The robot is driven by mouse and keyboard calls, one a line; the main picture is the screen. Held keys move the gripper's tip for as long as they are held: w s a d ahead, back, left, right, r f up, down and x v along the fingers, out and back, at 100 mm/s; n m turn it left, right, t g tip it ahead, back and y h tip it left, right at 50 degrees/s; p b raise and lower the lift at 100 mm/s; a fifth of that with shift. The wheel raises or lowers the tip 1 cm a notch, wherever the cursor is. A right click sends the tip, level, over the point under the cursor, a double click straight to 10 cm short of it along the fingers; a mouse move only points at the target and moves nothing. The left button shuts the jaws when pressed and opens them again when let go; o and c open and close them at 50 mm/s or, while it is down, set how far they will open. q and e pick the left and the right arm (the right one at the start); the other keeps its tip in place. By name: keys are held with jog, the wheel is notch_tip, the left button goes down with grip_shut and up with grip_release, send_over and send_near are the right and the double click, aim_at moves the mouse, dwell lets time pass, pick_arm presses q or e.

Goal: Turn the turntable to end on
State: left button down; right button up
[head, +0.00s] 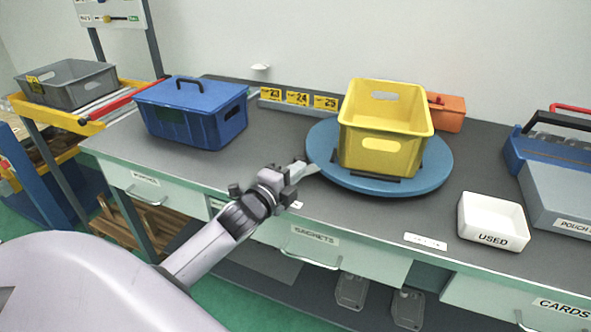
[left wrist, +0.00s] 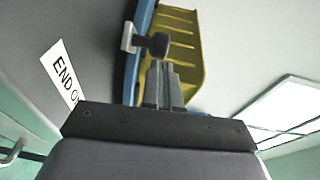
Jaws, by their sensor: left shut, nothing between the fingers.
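The turntable (head: 433,180) is a round blue disc on the grey bench, with a yellow crate (head: 385,160) standing on it. In the left wrist view the turntable's blue edge (left wrist: 147,14) and the crate (left wrist: 180,50) show. A dark knob (left wrist: 154,45) with a white block (left wrist: 127,37) sits at that edge. My left gripper (head: 303,167) is shut and empty at the turntable's left rim. In the left wrist view its fingertips (left wrist: 161,66) lie just below the knob; I cannot tell whether they touch. A white label reading "END O…" (left wrist: 65,75) lies on the bench, partly hidden.
A blue lidded box (head: 190,115) stands left on the bench, and a white "USED" tray (head: 492,222) stands right. An orange box (head: 448,112) is behind the crate. A grey case (head: 565,190) is at the far right. The bench front between the turntable and tray is clear.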

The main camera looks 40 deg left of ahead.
pick_arm(q)
jog(key=shift+w+a, duration=0.1)
jog(key=shift+a, duration=0.1)
jog(key=a, duration=0.1)
jog(key=w+a, duration=0.1)
jog(key=a, duration=0.1)
jog(key=shift+w+a+p, duration=0.25)
jog(key=shift+a+p, duration=0.1)
jog(key=shift+a, duration=0.1)
jog(key=shift+r, duration=0.1)
